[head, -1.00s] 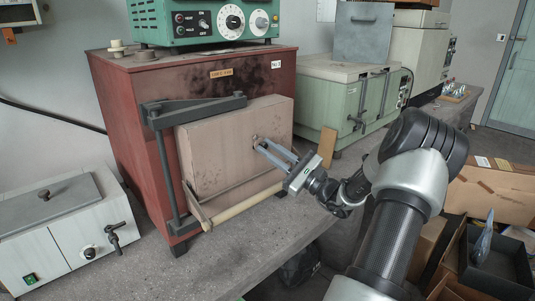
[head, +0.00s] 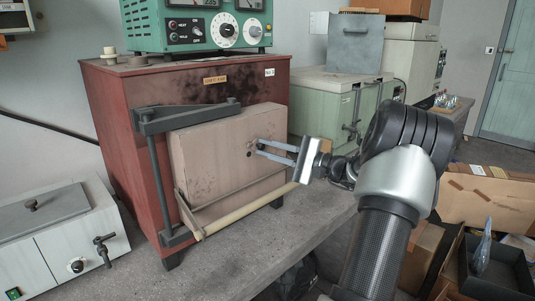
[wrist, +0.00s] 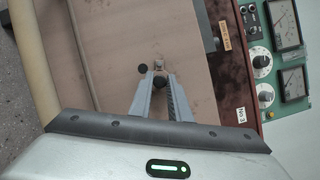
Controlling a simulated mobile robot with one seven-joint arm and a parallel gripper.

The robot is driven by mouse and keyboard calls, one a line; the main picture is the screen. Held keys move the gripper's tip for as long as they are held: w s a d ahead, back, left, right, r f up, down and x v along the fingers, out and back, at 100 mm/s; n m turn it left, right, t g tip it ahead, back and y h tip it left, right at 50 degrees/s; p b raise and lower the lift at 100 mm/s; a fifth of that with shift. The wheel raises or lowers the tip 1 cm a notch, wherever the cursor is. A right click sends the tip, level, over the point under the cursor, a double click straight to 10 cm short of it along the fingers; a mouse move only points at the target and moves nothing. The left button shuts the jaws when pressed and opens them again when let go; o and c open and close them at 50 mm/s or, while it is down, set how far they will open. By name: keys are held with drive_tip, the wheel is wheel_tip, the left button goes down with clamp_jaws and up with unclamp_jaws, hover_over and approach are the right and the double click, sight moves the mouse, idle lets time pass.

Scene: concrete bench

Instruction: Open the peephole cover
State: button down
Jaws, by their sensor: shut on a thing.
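The furnace door (head: 215,160) is a thick pale block on the red furnace, and it is closed. My gripper (head: 257,147) reaches its front face from the right. In the wrist view my gripper (wrist: 160,76) has its fingertips close together around a small dark knob (wrist: 157,82). I take this for part of the peephole cover (wrist: 159,64), a small brownish piece just beyond the tips. A round black spot (wrist: 143,68), seemingly the peephole, shows beside the left fingertip. The fingers hide part of the cover. In the head view the peephole (head: 249,154) is a tiny dark spot.
A long pale handle bar (head: 245,211) runs below the door. A dark hinge bracket (head: 190,116) is at its left. A green control box (head: 195,27) stands on the red furnace (head: 120,110). The bench top (head: 255,240) in front is clear.

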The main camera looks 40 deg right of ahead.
drive_tip(key=shift+n, duration=0.3)
drive_tip(key=c, duration=1.7)
unclamp_jaws()
drive_tip(key=shift+o, duration=0.2)
drive_tip(key=p+v, duration=0.1)
drive_tip(key=v, duration=1.6)
drive_tip(key=shift+s+r, duration=0.2)
drive_tip(key=shift+d, duration=0.1)
